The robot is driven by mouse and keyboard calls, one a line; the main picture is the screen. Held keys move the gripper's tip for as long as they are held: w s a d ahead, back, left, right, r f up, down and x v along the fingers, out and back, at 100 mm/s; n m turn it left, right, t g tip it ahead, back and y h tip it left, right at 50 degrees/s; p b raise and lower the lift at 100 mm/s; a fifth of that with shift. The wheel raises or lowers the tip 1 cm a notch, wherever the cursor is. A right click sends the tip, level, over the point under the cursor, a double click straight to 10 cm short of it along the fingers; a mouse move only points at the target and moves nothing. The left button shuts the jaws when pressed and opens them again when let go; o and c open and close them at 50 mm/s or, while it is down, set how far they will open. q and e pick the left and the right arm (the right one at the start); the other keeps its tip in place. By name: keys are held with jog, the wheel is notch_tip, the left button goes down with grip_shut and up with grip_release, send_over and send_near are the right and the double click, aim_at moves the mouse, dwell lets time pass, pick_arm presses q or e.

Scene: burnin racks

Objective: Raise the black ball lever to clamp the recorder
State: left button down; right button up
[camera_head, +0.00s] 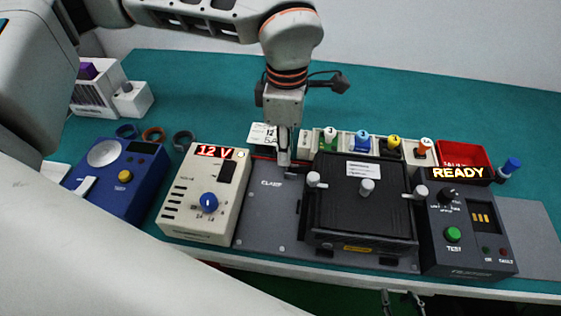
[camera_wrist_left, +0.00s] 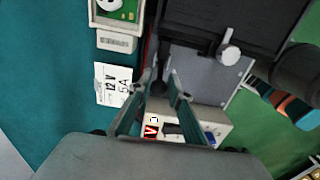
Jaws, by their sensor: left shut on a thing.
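The recorder (camera_head: 338,215), a black box with white knobs and a white label, lies on a grey fixture plate (camera_head: 262,222). The plate carries the word CLAMP at its left. The recorder also shows at the top of the left wrist view (camera_wrist_left: 250,12). My left gripper (camera_head: 284,163) points down at the back left of the plate, just left of the recorder. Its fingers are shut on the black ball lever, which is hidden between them. My right gripper is not in view.
A cream 12 V supply (camera_head: 183,217) stands left of the plate, a blue device (camera_head: 112,190) further left. A dark test unit (camera_head: 465,240) reading READY stands at right. A row of coloured plugs (camera_head: 363,141) and a red bin (camera_head: 462,153) line the back.

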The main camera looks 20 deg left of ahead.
pick_arm(q)
jog(key=shift+w+d, duration=0.1)
jog(key=shift+d, duration=0.2)
jog(key=shift+w+d, duration=0.1)
jog(key=shift+d, duration=0.25)
jog(key=shift+w+d, duration=0.1)
jog(key=shift+d, duration=0.4)
jog(key=shift+a, duration=0.1)
jog(key=c, duration=2.9)
grip_release()
jog(key=o, duration=0.9)
jog(key=shift+c, duration=0.2)
